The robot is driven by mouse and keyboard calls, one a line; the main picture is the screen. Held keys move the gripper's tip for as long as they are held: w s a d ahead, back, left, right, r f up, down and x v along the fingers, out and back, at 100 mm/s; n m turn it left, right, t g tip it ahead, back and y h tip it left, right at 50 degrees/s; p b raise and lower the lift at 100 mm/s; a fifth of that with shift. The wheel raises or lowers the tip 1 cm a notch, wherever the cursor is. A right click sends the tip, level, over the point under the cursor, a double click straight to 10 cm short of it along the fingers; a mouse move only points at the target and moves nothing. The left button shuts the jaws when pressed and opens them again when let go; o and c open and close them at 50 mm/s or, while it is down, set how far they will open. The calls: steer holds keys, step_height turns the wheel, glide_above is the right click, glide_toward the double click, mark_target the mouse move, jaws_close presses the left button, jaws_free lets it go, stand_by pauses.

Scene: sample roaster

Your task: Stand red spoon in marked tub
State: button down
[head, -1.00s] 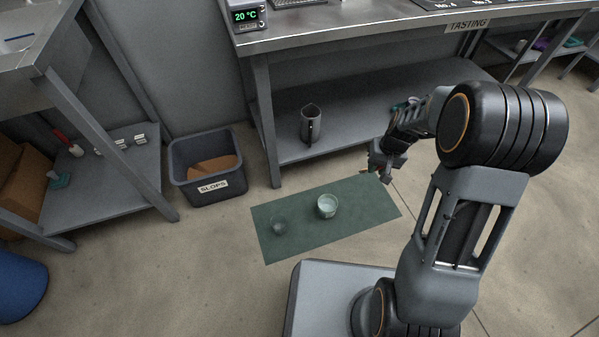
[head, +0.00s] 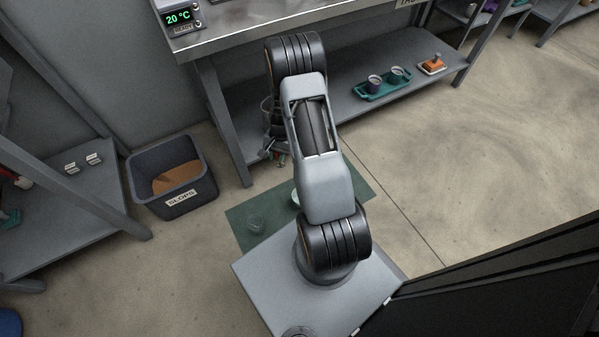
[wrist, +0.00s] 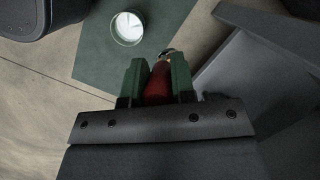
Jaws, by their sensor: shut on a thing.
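My gripper (wrist: 158,72) is shut on the red spoon (wrist: 157,85), with its red handle between the green fingers and its metal end showing just past the fingertips. In the head view my gripper (head: 279,158) hangs beyond the mat's far edge, mostly behind my arm. A round clear tub (wrist: 129,28) with pale contents is on the mat, beyond the fingertips and apart from the spoon. In the head view this tub (head: 295,197) is partly covered by my arm. I cannot make out a mark on either.
The tubs stand on a green floor mat (head: 237,237). A black slops bin (head: 170,207) is to the left. A steel bench with a lower shelf (head: 350,95) stands behind and holds a teal tray (head: 367,97) with cups. Open floor lies right.

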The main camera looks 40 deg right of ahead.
steer(key=s+d+f+m+t+y, duration=0.1)
steer(key=s+d+f+m+y, duration=0.1)
steer(key=s+d+f+m, duration=0.4)
step_height(320, 180, down, 4)
steer(key=s+m, duration=0.1)
steer(key=m, duration=0.1)
steer(key=shift+f+m+t+p, duration=0.15)
steer(key=shift+m+t+p, duration=0.15)
steer(key=shift+p, duration=0.1)
steer(key=shift+a, duration=0.2)
step_height(320, 180, down, 14)
steer(key=b, duration=1.1)
steer(key=shift+r, duration=0.2)
steer(key=c, duration=0.9)
jaws_free()
steer(key=shift+o, duration=0.2)
steer(key=p+v, duration=0.5)
steer(key=v, duration=0.8)
steer(key=shift+d+r+p, duration=0.3)
steer(key=shift+p, duration=0.05)
